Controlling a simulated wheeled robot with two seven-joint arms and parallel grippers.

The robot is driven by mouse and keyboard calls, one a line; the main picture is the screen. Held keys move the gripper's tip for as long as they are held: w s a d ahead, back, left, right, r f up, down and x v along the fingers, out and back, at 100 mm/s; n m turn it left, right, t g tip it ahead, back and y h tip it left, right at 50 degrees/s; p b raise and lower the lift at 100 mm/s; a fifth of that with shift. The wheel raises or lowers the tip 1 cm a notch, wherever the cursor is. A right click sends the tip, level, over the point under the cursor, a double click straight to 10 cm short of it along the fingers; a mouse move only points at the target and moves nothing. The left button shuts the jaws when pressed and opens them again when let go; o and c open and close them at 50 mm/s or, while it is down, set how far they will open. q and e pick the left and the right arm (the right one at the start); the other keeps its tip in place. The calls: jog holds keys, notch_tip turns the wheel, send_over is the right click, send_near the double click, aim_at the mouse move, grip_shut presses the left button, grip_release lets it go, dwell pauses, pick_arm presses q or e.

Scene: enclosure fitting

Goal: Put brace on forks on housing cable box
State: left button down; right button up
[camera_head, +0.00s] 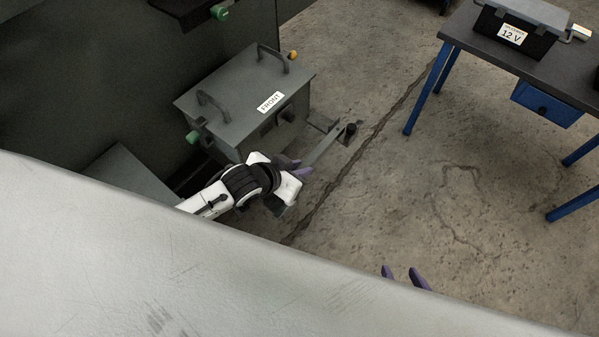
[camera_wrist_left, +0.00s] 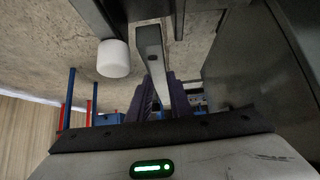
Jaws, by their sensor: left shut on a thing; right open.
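The housing cable box (camera_head: 225,115) is a grey box labelled FRONT, with two handles on its lid, at upper centre-left in the head view. My left gripper (camera_head: 296,167) is just in front of it, shut on the brace (camera_head: 322,148), a flat grey bar. The brace points away to the upper right, towards a dark cylinder (camera_head: 350,130). It also shows in the left wrist view (camera_wrist_left: 151,45), between the purple fingers (camera_wrist_left: 165,97). I cannot tell whether the brace touches the forks, which I cannot make out clearly. My right gripper (camera_head: 404,277) is open and empty, mostly hidden by a pale surface.
A blue-legged table (camera_head: 550,62) at the upper right bears a dark box labelled 12 V (camera_head: 515,38). A large dark cabinet wall (camera_head: 90,70) stands behind the housing. A white cylinder (camera_wrist_left: 113,58) is left of the brace in the wrist view. The floor (camera_head: 430,170) right of the housing is clear.

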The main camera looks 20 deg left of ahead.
pick_arm(q)
notch_tip(320, 180, down, 2)
jog(key=shift+w+f, duration=0.1)
jog(key=shift+f, duration=0.15)
jog(key=c, duration=1.6)
grip_release()
